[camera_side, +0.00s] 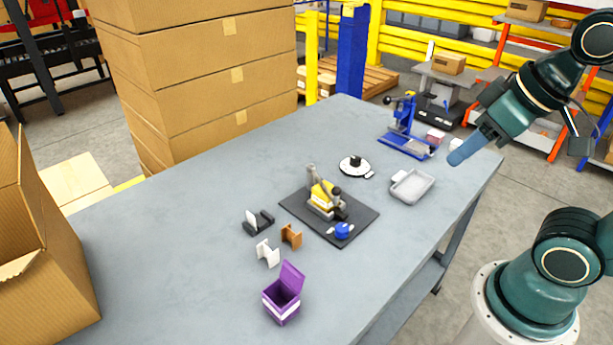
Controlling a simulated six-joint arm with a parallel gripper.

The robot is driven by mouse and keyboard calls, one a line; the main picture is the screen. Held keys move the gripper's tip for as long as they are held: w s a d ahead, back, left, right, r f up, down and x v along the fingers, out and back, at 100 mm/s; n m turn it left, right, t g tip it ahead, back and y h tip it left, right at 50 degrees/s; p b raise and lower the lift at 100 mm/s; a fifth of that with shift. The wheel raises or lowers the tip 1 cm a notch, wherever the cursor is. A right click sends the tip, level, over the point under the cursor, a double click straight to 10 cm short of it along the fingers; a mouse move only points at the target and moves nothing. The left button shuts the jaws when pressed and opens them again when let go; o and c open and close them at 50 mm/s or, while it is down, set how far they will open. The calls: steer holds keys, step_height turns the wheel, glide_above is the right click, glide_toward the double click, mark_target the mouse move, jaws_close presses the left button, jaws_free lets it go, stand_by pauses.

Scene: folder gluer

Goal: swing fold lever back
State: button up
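A small folding device (323,207), grey with a yellow block (322,192), sits on a dark mat (297,212) in the middle of the table. A grey upright lever (310,177) stands at its back left. A dark knobbed arm (338,198) shows at its right side. I cannot tell for sure which of these is the fold lever. A blue round part (342,231) lies at the mat's front. My gripper (462,152), with blue fingers pointing down left, is in the air above the table's right side, well apart from the device. Its finger gap cannot be made out.
A purple open box (282,297), a white piece (268,254), an orange piece (291,236) and a black holder (258,222) lie left of the mat. A grey tray (412,187), a round black-and-white dial (354,166) and a blue press (403,128) stand behind it.

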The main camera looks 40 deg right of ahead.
steer(key=shift+w, duration=0.15)
steer(key=g, duration=0.6)
glide_above(337, 187)
step_height(337, 187, down, 10)
steer(key=shift+w+f, duration=0.1)
steer(key=shift+f, duration=0.1)
step_height(337, 187, down, 14)
steer(key=shift+r, duration=0.25)
stand_by(0.4)
jaws_close()
